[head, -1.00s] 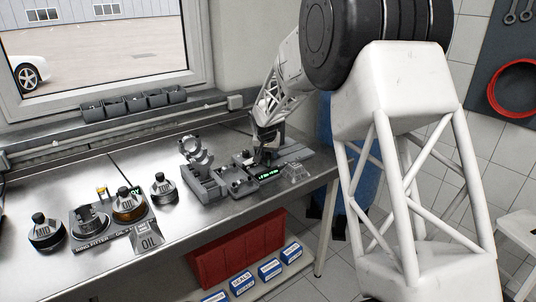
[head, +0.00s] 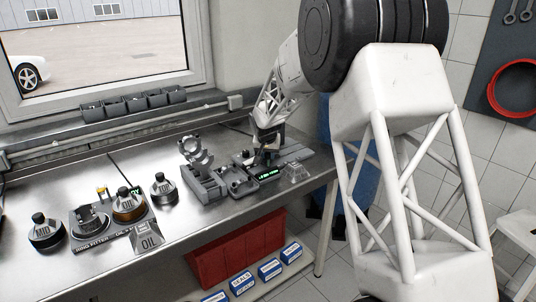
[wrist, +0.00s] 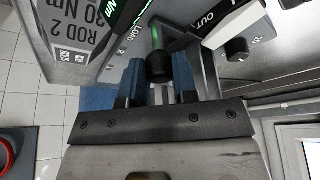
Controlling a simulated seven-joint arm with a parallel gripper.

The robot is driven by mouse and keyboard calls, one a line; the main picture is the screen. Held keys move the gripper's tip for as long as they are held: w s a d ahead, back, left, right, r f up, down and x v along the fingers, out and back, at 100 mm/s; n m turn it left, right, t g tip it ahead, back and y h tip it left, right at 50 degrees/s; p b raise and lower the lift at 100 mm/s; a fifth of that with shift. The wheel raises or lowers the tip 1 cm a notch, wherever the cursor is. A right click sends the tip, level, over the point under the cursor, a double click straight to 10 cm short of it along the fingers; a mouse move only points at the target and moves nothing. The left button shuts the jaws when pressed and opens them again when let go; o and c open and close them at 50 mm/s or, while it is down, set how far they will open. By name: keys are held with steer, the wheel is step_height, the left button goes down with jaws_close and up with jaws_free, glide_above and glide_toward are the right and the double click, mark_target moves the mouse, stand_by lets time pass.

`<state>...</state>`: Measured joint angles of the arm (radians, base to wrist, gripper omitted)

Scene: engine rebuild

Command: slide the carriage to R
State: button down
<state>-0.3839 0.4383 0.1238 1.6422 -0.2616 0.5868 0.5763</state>
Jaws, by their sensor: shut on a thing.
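My gripper (wrist: 158,80) has two blue fingers, shut on a round black knob (wrist: 158,68) in the wrist view. I take the knob to be the carriage's handle; the rest of the carriage is mostly hidden by the fingers. The marking "LOAD" and a small letter that looks like R stand on the grey face left of the knob. In the head view my gripper (head: 264,148) is down at the grey fixture with a lit green display (head: 269,172), near the right end of the bench. The knob is hidden there.
A "ROD 2" label plate (wrist: 82,30) is at upper left. On the bench (head: 115,262), a grey bearing block (head: 205,184) stands left of the fixture.

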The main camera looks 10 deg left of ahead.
steer(key=shift+w+d, duration=3.05)
steer(key=shift+w, duration=0.05)
steer(key=c, duration=0.9)
jaws_free()
steer(key=shift+r, duration=0.1)
steer(key=v, duration=0.7)
steer(key=shift+s+r, duration=0.2)
steer(key=shift+r, duration=0.1)
